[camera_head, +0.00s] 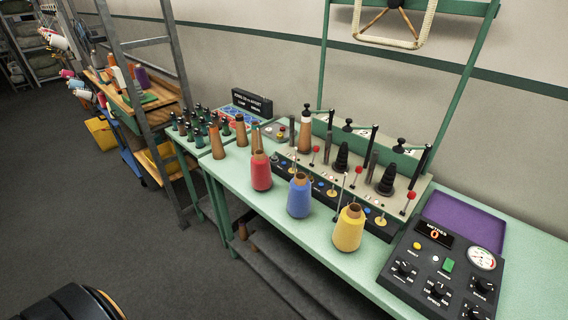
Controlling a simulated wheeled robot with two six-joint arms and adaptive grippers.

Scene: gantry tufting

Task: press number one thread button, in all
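A long grey-and-green thread machine (330,180) stands on the pale green table (225,168). Its dark front strip (283,172) carries small coloured buttons; I cannot read any numbers on them. Red (261,172), blue (299,196) and yellow (349,229) thread cones stand in front of it. A dark control panel (440,265) at the lower right has a display, a gauge, knobs, a small yellow button (417,246) and a green button (447,265). Neither of my grippers is in view.
Levers with red balls and dark spindles rise from the machine. Several small spools (200,128) and a black sign (252,102) stand at the table's far left end. A metal rack (150,80) is behind it. The floor (110,215) at left is mostly clear.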

